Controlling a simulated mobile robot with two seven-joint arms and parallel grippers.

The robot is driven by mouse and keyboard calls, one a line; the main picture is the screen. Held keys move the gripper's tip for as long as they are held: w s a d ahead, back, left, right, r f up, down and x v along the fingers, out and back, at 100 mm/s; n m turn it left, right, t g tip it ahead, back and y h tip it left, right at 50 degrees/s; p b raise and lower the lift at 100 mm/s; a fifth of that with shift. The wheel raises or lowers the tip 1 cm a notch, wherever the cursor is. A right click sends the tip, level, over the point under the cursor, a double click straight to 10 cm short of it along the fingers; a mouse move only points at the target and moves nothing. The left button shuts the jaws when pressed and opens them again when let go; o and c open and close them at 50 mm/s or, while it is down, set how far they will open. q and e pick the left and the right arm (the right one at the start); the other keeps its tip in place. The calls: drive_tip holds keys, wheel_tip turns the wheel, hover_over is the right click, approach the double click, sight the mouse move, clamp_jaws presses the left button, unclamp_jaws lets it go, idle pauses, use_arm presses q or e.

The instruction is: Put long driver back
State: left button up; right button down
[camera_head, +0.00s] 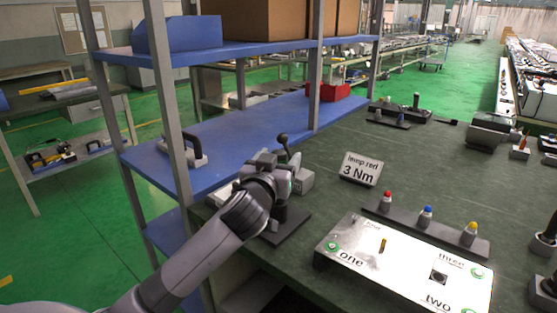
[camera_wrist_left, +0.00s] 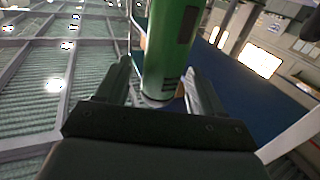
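My left gripper (camera_head: 287,172) is at the left edge of the workbench, above a dark flat stand (camera_head: 290,228). In the left wrist view, a green cylindrical driver (camera_wrist_left: 170,45) stands between the two fingers of the left gripper (camera_wrist_left: 160,85), which sit close on both its sides. I take this for the long driver. In the head view my gripper hides most of it; a dark knob-like end (camera_head: 283,138) shows above. I cannot tell whether its lower end touches the stand. My right gripper is not in view.
A blue-shelved rack (camera_head: 230,140) with grey posts stands close at the left. A sign reading 3 Nm (camera_head: 361,170), a rack with red, blue and yellow-topped pieces (camera_head: 427,222) and a light panel (camera_head: 400,265) are on the bench (camera_head: 430,160).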

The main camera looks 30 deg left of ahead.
use_arm(q)
drive_tip(key=shift+s+r, duration=0.1)
drive_tip(key=shift+r, duration=0.1)
drive_tip(key=v, duration=1.1)
drive_tip(key=shift+s+b, duration=0.35)
drive_tip(key=shift+b, duration=0.05)
drive_tip(key=shift+d, duration=0.15)
drive_tip(key=s+d+f+m+g+h, duration=0.15)
drive_tip(key=s+f+g, duration=0.25)
drive_tip(key=f, duration=0.5)
drive_tip(key=s+d+f+m+g+h, duration=0.15)
drive_tip(key=s+f+g, duration=0.3)
drive_tip(key=f, duration=0.55)
drive_tip(key=s+d+f+m+g+h, duration=0.1)
drive_tip(key=s+d+f+g, duration=0.2)
drive_tip(key=s, duration=0.4)
drive_tip(key=s+d+f+m+g+h, duration=0.2)
drive_tip(key=s+f, duration=0.4)
drive_tip(key=w+d+f+t+h+p, duration=0.1)
drive_tip(key=w+d+f+t+p, duration=0.1)
drive_tip(key=w+t+p, duration=0.4)
drive_tip(key=shift+w+d+f+t+h, duration=0.25)
drive_tip(key=shift+w+t+h, duration=0.1)
drive_tip(key=shift+h, duration=0.05)
